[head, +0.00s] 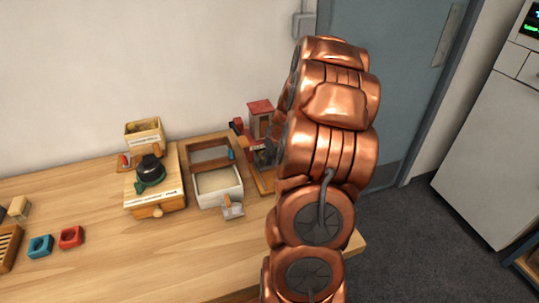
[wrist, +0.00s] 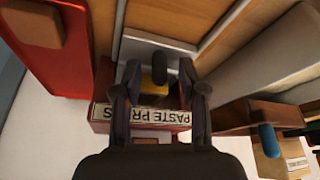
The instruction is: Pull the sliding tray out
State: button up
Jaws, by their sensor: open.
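In the wrist view, my gripper (wrist: 160,78) is open, with its dark fingers on either side of a dark rounded knob (wrist: 158,66). I cannot tell whether they touch it. Beside the knob is a pale panel (wrist: 150,45), perhaps the sliding tray's front. In the head view, the red-topped press (head: 260,108) stands on a wooden base at the table's right, partly hidden by my copper arm, which also covers most of the gripper.
A pale tray in a wooden frame (head: 222,196) stands left of the press. Further left are a wooden box with a dark-topped device (head: 150,168), and red (head: 70,237) and blue (head: 40,246) pieces. The table's front middle (head: 130,260) is clear.

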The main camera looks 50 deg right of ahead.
jog(key=shift+w+f, duration=0.1)
jog(key=shift+f, duration=0.15)
grip_shut()
dwell(0.6)
